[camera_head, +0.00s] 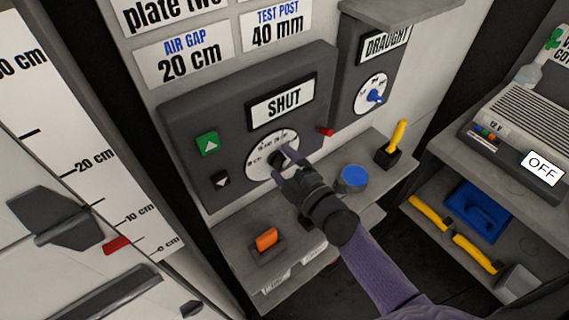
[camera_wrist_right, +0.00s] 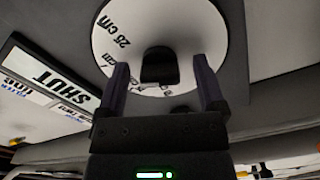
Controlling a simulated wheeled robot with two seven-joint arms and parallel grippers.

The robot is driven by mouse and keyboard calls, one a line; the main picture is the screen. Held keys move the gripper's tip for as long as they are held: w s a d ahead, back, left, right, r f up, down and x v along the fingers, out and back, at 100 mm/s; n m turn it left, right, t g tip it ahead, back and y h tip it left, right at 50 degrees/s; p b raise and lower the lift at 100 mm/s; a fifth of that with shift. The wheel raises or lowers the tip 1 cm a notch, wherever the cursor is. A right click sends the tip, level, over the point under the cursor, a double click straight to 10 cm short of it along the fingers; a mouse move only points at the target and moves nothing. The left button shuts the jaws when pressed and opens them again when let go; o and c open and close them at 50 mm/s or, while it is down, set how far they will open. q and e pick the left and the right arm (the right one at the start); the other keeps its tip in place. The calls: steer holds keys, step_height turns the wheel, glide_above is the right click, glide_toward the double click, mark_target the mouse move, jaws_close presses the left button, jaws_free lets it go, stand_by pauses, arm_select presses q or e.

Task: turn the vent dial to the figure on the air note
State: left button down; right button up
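The air note (camera_head: 184,61) is a white card on the wall reading "AIR GAP 20 cm". The vent dial (camera_head: 258,150) is a white disc with cm figures and a dark knob, on a grey panel below a sign reading "SHUT" (camera_head: 282,102). My right gripper (camera_head: 285,160) is at the dial and covers part of it in the head view. In the right wrist view my right gripper (camera_wrist_right: 163,88) is open, its two fingers on either side of the dark knob (camera_wrist_right: 160,66), with gaps visible. "25 cm" is readable on the dial there; the pointer's setting cannot be read. My left gripper is not in view.
A green up button (camera_head: 207,144), a black down button (camera_head: 221,180) and a red peg (camera_head: 326,132) are on the panel. A draught dial (camera_head: 371,94) is to the right. A shelf below bears an orange switch (camera_head: 266,239), a blue-topped pot (camera_head: 354,178) and a yellow-handled tool (camera_head: 397,137).

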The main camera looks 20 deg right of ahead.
steer(key=v, duration=1)
